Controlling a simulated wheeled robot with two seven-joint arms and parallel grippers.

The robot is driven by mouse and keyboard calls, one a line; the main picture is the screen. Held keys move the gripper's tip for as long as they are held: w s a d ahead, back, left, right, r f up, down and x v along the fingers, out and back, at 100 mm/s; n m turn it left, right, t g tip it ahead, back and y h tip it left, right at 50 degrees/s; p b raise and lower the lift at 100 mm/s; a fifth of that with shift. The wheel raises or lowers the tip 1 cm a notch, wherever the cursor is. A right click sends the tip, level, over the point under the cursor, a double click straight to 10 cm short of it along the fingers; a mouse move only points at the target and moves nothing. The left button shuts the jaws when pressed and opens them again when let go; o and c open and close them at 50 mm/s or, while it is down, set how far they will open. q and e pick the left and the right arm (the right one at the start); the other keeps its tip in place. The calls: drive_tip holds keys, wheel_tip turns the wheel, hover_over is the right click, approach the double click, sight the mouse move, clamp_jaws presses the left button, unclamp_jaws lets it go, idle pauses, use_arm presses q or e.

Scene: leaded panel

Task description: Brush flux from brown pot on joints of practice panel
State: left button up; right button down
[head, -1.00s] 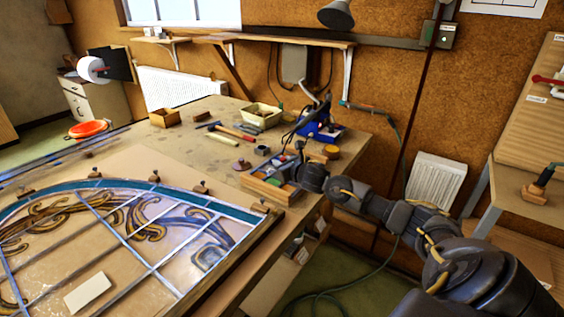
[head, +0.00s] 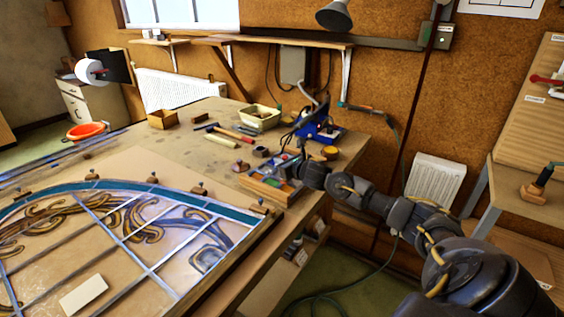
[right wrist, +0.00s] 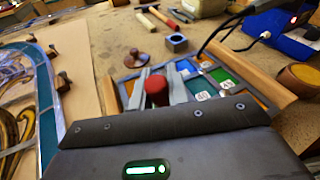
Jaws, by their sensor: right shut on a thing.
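My right gripper (head: 291,167) is at the right end of the bench, low over the small wood-edged practice panel (head: 262,191). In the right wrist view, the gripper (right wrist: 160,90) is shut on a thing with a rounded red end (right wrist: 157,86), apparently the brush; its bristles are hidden. The practice panel shows blue, green and orange panes between grey strips, with wooden rails (right wrist: 262,80) at its sides. I cannot tell if the brush touches it. The brown pot (head: 330,152), with amber contents, stands to the right; it also shows in the right wrist view (right wrist: 299,77). My left gripper is out of view.
A large leaded panel (head: 150,262) covers the bench's left front. A brown knobbed disc (right wrist: 136,60) and small grey square holder (right wrist: 177,43) lie behind the practice panel. A blue soldering station (head: 322,131) with cables stands behind. Hammers and a cream tray (head: 259,118) lie farther back.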

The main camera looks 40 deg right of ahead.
drive_tip(key=shift+a, duration=0.15)
drive_tip(key=shift+s+a, duration=0.25)
drive_tip(key=shift+a, duration=0.55)
drive_tip(key=shift+d, duration=0.15)
drive_tip(key=shift+w+d+b, duration=0.25)
drive_tip(key=shift+d+b, duration=0.2)
drive_tip(key=shift+d, duration=0.4)
drive_tip(key=shift+a, duration=0.15)
drive_tip(key=shift+s+a, duration=0.15)
drive_tip(key=shift+a, duration=0.2)
